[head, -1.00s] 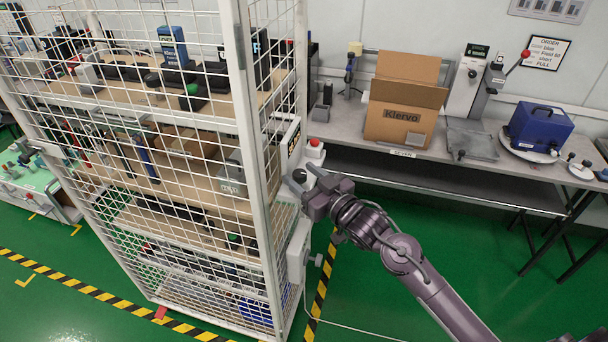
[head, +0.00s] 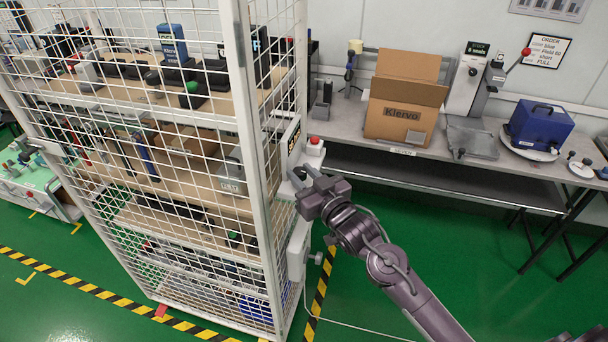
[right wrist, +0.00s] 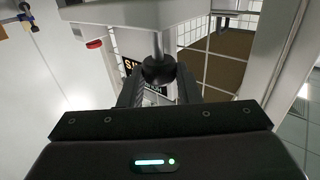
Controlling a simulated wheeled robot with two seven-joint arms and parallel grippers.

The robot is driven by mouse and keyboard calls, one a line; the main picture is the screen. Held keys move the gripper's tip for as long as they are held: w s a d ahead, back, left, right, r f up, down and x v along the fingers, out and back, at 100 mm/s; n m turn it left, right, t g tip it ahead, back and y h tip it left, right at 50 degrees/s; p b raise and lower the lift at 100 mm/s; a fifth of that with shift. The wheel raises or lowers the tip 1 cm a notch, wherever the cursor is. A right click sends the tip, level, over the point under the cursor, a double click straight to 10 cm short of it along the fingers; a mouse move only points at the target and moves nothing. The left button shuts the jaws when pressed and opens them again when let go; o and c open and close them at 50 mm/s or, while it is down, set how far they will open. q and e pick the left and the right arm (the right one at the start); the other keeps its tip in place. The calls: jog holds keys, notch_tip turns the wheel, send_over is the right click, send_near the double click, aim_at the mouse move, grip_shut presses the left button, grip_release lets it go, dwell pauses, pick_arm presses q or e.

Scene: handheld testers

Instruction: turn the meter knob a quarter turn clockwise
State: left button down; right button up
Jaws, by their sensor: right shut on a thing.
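The meter knob (right wrist: 158,70) is a dark round knob on a short shaft, under a light grey housing (right wrist: 140,12) in the right wrist view. My right gripper (right wrist: 159,88) is shut on it, with one dark finger on each side. In the head view, my right gripper (head: 303,181) is at the right side of the wire cage, just below a grey box with a red button (head: 315,141). The knob is mostly hidden there by the fingers. I cannot read its turn angle. My left gripper is out of view.
The wire cage (head: 240,100) with loaded shelves stands close left of the gripper. A bench (head: 350,145) behind holds a cardboard box (head: 398,121) and a blue case (head: 541,127). Green floor is free at right.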

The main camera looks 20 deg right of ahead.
jog(key=m+h, duration=0.2)
jog(key=h, duration=0.1)
jog(key=m+h, duration=0.1)
jog(key=shift+a+t+h, duration=0.3)
jog(key=shift+a+h, duration=0.05)
jog(key=shift+h, duration=0.05)
jog(key=shift+a+m+h, duration=0.1)
jog(key=shift+m+h, duration=1.2)
jog(key=shift+h, duration=1)
jog(key=o, duration=1)
jog(key=shift+c, duration=0.2)
